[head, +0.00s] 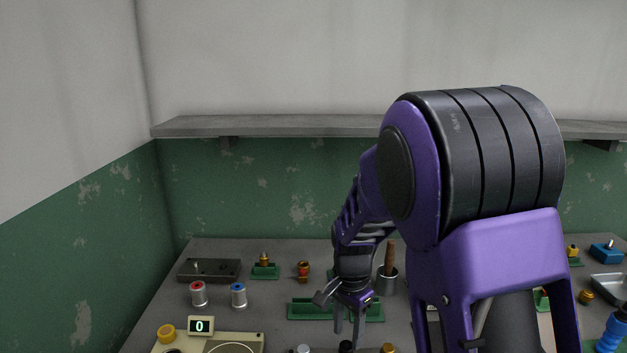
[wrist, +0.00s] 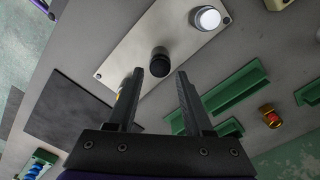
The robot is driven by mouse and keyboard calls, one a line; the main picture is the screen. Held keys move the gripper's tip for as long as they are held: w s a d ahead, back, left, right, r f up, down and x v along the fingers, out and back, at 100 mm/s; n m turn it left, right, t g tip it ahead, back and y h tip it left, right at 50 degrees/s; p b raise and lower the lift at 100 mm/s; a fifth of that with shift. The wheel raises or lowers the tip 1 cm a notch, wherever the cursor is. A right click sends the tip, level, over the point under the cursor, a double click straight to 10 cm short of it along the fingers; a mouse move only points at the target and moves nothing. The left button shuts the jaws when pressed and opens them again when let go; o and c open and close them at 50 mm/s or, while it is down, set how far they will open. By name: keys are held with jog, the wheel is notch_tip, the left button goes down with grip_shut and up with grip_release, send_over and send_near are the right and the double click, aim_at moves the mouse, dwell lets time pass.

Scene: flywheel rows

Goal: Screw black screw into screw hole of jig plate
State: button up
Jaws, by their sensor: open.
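The silver jig plate (wrist: 131,49) lies on the table in the wrist view. A black screw (wrist: 160,61) with a round knurled head stands at its middle, seen from above. How deep it sits is hidden. A white-topped screw (wrist: 207,18) and a brass screw (wrist: 124,88), partly behind a finger, stand along the same plate. My gripper (wrist: 172,71) is open and empty, pointing down with its fingertips close to the black screw. In the head view my gripper (head: 347,338) is above the black screw (head: 346,346), whose top shows at the bottom edge.
Green holders (head: 305,309) lie behind my gripper. A metal cup (head: 388,282) with a wooden handle stands right of it. Red-topped (head: 199,294) and blue-topped (head: 238,295) cylinders stand left. A beige device with a display reading 0 (head: 201,326) is front left. A dark flat pad (wrist: 69,113) lies beside the plate.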

aim_at(346, 344)
jog(key=n, duration=1.1)
jog(key=shift+n, duration=0.3)
jog(key=n, duration=0.5)
jog(key=shift+p, duration=0.35)
jog(key=n, duration=0.6)
jog(key=shift+f, duration=0.15)
jog(key=shift+f+b, duration=1)
jog(key=shift+f, duration=0.35)
